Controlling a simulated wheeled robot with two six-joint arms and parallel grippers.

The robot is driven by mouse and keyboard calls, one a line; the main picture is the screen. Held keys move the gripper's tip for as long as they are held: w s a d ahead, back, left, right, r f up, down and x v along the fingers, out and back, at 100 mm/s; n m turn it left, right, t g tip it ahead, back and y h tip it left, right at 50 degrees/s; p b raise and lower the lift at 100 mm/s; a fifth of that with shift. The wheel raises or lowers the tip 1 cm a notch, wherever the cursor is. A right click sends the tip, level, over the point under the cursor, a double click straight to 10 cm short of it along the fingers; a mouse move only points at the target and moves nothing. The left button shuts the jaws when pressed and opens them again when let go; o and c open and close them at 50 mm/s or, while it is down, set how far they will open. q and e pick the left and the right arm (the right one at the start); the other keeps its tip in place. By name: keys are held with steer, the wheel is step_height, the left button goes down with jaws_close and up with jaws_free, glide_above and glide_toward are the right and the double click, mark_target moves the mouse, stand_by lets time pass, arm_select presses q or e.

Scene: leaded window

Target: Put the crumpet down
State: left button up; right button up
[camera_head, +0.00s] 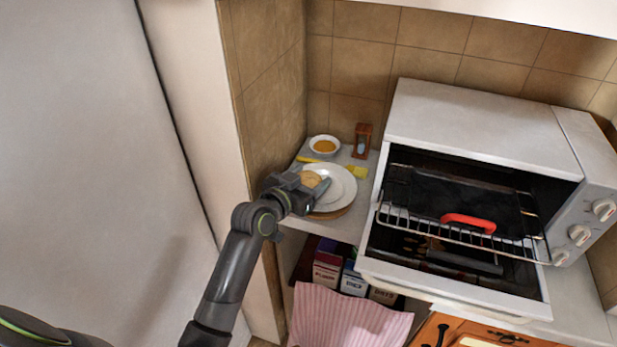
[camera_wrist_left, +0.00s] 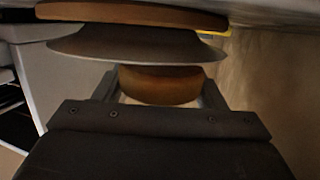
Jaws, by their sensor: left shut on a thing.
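The crumpet (camera_head: 311,178) is round and golden brown, at the left part of the white plate (camera_head: 343,186). My left gripper (camera_head: 307,184) is shut on it, reaching in from the lower left. In the left wrist view the crumpet (camera_wrist_left: 160,86) sits between the two fingers (camera_wrist_left: 160,90), with its flat side facing the plate (camera_wrist_left: 135,46). The wrist view seems upside down, so the crumpet is over the plate. I cannot tell whether it touches the plate. My right gripper is not in view.
The plate stands on a round wooden board (camera_head: 331,213). Behind are a small bowl with orange contents (camera_head: 324,146), a yellow brush (camera_head: 357,172) and a sand timer (camera_head: 362,140). An open toaster oven (camera_head: 480,120) with a red-handled thing (camera_head: 467,221) on its rack is to the right.

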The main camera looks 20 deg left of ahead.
arm_select(q)
steer(key=shift+f, duration=0.1)
steer(key=shift+f+b, duration=0.35)
steer(key=shift+f, duration=0.1)
steer(key=o, duration=1.1)
steer(key=shift+r, duration=0.1)
steer(key=shift+c, duration=0.2)
steer(key=shift+r+p, duration=0.45)
steer(key=shift+r, duration=0.05)
steer(key=shift+s+a, duration=0.15)
steer(key=shift+s, duration=0.2)
steer(key=b+v, duration=0.1)
steer(key=v, duration=1)
steer(key=shift+s+r, duration=0.1)
